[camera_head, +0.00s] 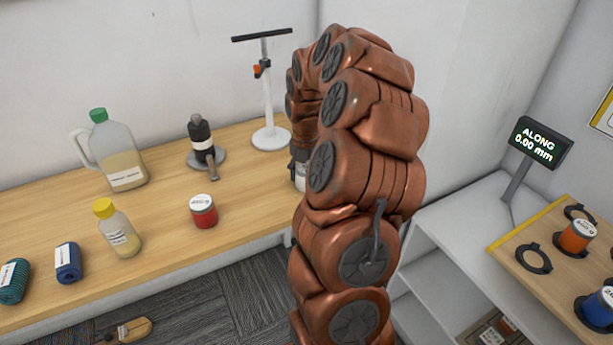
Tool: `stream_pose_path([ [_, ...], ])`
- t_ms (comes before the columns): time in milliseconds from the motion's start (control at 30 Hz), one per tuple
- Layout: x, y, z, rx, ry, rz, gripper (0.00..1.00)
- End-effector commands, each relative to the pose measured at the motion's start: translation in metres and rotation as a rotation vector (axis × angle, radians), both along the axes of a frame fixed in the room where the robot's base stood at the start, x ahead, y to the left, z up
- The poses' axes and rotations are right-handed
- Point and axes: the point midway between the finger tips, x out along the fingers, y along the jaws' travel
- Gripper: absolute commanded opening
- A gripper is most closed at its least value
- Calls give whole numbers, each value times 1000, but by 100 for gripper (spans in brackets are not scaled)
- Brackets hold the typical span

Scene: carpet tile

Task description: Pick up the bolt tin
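A red tin (204,212) with a white labelled lid stands upright near the front edge of the wooden bench. Its label is too small to read, so I cannot tell whether it is the bolt tin. An orange tin (577,237) and a blue tin (598,307) stand on the board at the right; their labels are also unclear. My copper-coloured arm arches up and bends down towards the bench, right of the red tin.
A display (541,142) reads "ALONG 0.00 mm". An empty black ring (534,259) is on the right board.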

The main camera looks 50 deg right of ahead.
Motion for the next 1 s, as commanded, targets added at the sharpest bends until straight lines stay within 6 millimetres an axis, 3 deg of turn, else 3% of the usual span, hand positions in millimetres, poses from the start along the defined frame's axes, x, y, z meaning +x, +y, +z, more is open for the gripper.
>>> stream_pose_path([
  [200, 0, 0, 0, 0, 0, 0, 15],
  [533, 0, 0, 3, -1, 0, 0, 15],
  [1000, -4, 2, 35, -1, 2, 1, 15],
])
